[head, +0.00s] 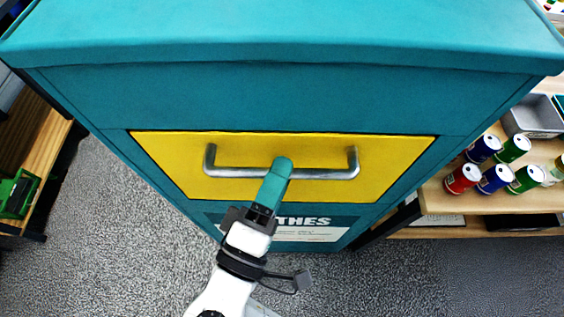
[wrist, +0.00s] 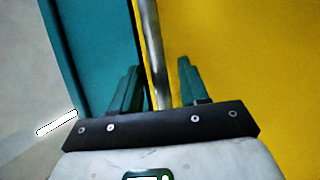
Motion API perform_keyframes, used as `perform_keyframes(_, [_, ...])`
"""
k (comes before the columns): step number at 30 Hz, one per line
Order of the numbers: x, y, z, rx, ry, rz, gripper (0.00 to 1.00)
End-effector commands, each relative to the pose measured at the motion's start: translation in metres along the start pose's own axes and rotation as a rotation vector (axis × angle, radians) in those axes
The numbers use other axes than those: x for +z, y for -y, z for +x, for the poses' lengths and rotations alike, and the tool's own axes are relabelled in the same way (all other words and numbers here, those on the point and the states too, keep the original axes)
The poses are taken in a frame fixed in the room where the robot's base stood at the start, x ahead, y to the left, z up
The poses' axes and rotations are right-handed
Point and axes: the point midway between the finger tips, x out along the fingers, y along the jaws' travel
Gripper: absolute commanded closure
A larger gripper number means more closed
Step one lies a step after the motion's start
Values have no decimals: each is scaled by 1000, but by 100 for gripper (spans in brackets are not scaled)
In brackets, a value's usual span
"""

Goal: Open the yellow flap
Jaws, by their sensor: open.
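The yellow flap (head: 384,150) is set in the front of a teal clothes bin (head: 280,97) and looks closed. A metal bar handle (head: 320,174) runs across the flap. My gripper (head: 281,166) is at the middle of the handle, its teal fingers covering part of the bar. In the wrist view, my gripper (wrist: 158,80) is open, with one finger on each side of the handle (wrist: 151,45). The yellow flap (wrist: 245,60) fills the right side there. I cannot tell whether either finger touches the bar.
A wooden shelf (head: 445,202) at right holds several cans (head: 463,178) and a metal tray (head: 533,118). Another wooden shelf (head: 38,125) with a green object (head: 17,194) stands at left. The grey floor (head: 110,220) in front of the bin is clear.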

Motion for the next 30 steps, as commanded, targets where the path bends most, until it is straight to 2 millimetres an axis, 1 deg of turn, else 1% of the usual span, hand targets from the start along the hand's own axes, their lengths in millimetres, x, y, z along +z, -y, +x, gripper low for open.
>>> perform_keyframes(1, [0, -1, 5, 0, 1, 0, 56])
perform_keyframes(5, [0, 0, 12, 0, 0, 1, 56])
perform_keyframes(14, [0, 0, 14, -1, 0, 1, 56])
perform_keyframes(27, [0, 0, 13, -1, 0, 1, 98])
perform_keyframes(28, [0, 0, 13, -1, 0, 1, 100])
perform_keyframes(30, [0, 0, 13, -1, 0, 1, 100])
